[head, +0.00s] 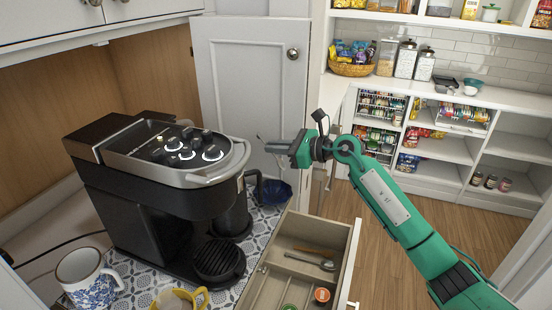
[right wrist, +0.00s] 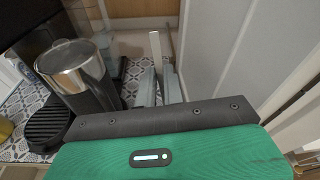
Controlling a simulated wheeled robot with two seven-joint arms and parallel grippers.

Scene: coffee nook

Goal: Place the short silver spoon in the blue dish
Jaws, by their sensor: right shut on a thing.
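My right gripper (head: 276,147) is raised above the back of the counter, beside the coffee machine. It is shut on a thin pale silver piece, which looks like the short silver spoon (right wrist: 155,46); in the right wrist view it sticks out between the fingers (right wrist: 157,88). The dark blue dish (head: 275,193) sits on the patterned counter mat, below the gripper in the head view and apart from it. I cannot make out the dish in the right wrist view. My left gripper is not in view.
The black and silver coffee machine (head: 150,165) stands left of the gripper. An open drawer (head: 342,240) holds another silver spoon (head: 312,260) and a pod (head: 321,295). A blue-patterned mug (head: 82,276) and yellow-handled cup (head: 176,300) stand at front left. A cabinet door (head: 248,85) stands behind.

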